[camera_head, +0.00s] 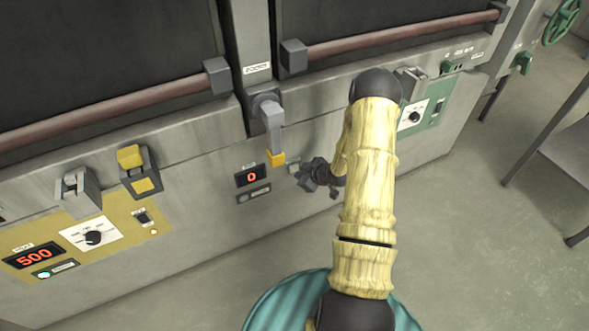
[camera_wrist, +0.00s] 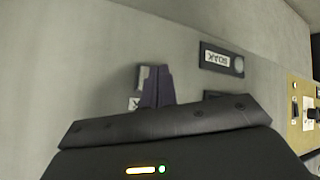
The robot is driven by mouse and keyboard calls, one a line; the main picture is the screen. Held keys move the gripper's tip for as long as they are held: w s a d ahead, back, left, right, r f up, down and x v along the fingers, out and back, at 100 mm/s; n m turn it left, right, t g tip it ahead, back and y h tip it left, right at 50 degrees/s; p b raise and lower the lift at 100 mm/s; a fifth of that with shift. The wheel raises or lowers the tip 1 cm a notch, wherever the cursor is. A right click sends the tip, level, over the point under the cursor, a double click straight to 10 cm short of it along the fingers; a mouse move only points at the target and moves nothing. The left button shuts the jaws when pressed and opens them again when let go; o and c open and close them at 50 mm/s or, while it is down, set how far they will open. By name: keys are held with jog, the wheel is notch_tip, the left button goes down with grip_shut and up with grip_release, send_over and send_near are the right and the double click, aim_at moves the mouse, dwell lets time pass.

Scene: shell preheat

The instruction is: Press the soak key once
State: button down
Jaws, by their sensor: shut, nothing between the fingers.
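A small pale key (camera_head: 294,168) sits on the grey front panel, just right of the red "0" display (camera_head: 250,176). I take it as the soak key; its lettering is too small to read. In the wrist view a pale key (camera_wrist: 143,76) shows just left of my fingertips, partly hidden by them. My gripper (camera_head: 308,177) is shut and empty, right at the key in the head view; it also shows in the wrist view (camera_wrist: 157,80). I cannot tell whether the fingertips touch the key.
A dark plate (camera_head: 254,194) with a label lies under the display; a similar plate with a round lamp (camera_wrist: 220,60) shows in the wrist view. A lever with a yellow end (camera_head: 276,157) hangs close above my gripper. A yellow panel (camera_head: 115,240) is at left.

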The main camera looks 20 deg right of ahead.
jog(key=shift+w+a, duration=0.1)
jog(key=shift+w, duration=0.3)
jog(key=shift+w, duration=0.45)
dwell(0.9)
jog(key=shift+s, duration=0.85)
jog(key=shift+s, duration=2.6)
